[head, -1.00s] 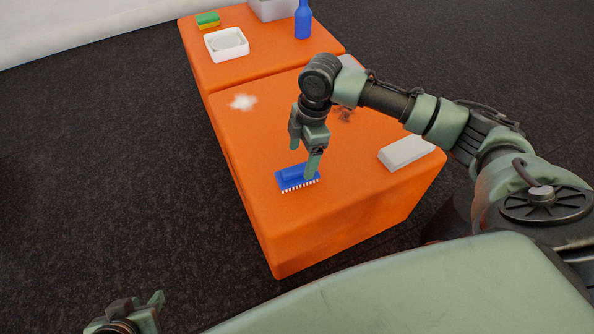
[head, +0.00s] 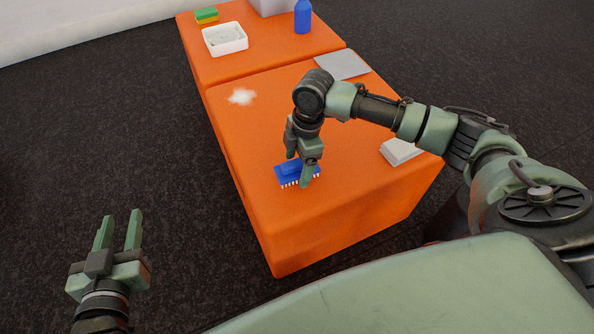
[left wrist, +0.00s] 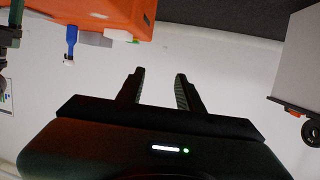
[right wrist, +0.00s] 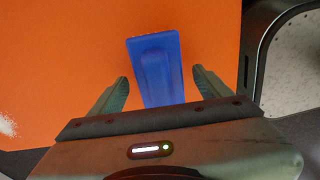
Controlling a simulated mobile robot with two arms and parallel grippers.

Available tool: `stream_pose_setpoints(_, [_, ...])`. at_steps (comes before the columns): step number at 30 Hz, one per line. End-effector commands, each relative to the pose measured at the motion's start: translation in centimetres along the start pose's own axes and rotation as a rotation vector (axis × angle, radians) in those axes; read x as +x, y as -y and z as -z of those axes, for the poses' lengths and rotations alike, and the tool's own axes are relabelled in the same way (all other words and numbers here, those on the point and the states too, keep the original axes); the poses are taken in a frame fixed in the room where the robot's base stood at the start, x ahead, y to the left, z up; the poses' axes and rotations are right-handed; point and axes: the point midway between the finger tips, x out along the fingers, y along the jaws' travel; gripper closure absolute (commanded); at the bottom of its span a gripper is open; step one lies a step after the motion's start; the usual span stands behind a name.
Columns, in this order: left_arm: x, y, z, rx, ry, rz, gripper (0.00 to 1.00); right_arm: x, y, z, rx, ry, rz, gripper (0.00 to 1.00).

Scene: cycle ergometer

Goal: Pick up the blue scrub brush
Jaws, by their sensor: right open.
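The blue scrub brush (head: 284,174) lies on the near orange block (head: 340,215), its white bristles showing along its near edge. My right gripper (head: 308,181) is low over the brush in the head view, hiding part of it. In the right wrist view, the brush (right wrist: 160,72) lies between the open fingers of the right gripper (right wrist: 160,85), with visible gaps on both sides. My left gripper (head: 119,214) is open and empty over the dark floor, left of the block. It also shows open in the left wrist view (left wrist: 160,75).
A grey block (head: 402,151) lies right of the brush. A grey sheet (head: 343,65) and a white patch (head: 242,97) are farther back. A white dish (head: 225,50), a green-yellow sponge (head: 206,15), a blue bottle (head: 303,17) and a grey box (head: 272,7) stand on the far orange block.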

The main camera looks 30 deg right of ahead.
Motion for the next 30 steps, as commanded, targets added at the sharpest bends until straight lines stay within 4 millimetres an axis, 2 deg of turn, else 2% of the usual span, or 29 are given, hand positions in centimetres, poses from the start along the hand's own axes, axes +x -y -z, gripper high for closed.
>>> stream_pose_setpoints(6, [0.2,-0.3,2.0,-0.001,-0.105,-0.007,0.64,1.1,0.0,0.0,-0.001,0.000,0.000,0.22])
stream_pose_setpoints(13, [0.2,-0.3,2.2,-0.001,-0.109,-0.007,0.64,1.1,0.0,0.0,-0.001,0.000,0.000,0.22])
stream_pose_setpoints(14, [0.2,-0.3,2.2,-0.001,-0.109,-0.007,0.64,1.1,0.0,0.0,-0.001,0.000,0.000,0.27])
stream_pose_setpoints(18, [0.2,-0.3,2.1,-0.001,-0.108,-0.007,0.64,1.1,0.0,0.0,-0.001,0.000,0.000,0.66])
stream_pose_setpoints(21, [0.2,-0.3,2.1,-0.001,-0.108,-0.006,0.64,1.0,0.0,0.0,-0.001,0.000,-0.001,0.90])
stream_pose_setpoints(30, [0.2,-0.3,2.1,-0.001,-0.103,-0.006,0.64,0.8,0.0,0.0,-0.001,0.000,-0.001,0.90])
